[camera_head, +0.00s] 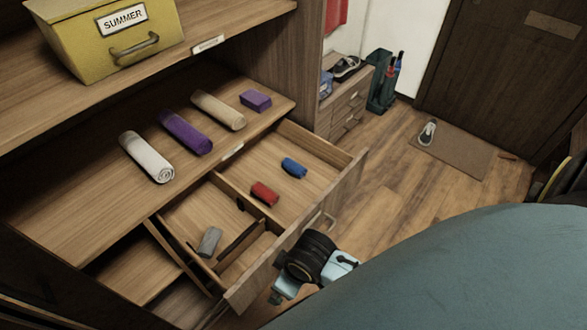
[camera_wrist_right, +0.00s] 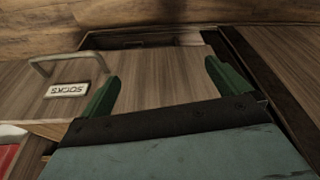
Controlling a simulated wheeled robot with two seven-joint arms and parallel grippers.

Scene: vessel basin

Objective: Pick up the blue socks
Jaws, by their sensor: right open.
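The blue socks (camera_head: 293,167) are a small roll lying in the far right compartment of the open drawer (camera_head: 340,197). A red roll of socks (camera_head: 264,193) lies nearer in the same compartment. My right gripper (camera_wrist_right: 162,74) is open, with two dark green fingers apart and nothing visible between them. Its wrist view shows a wooden drawer front (camera_wrist_right: 150,75) with a handle and a "SOCKS" label, but no blue socks. In the head view, a black and light-blue part of an arm of mine shows beside the drawer's outer side; its fingertips are not clear there. My left gripper is not seen.
A grey roll (camera_head: 209,241) lies in a nearer divided compartment. Rolled cloths, including a white one (camera_head: 148,157), and a purple folded one (camera_head: 255,100) lie on the shelf above. A yellow bin (camera_head: 105,42) stands higher. Wooden dividers separate the compartments. Floor beyond is mostly clear.

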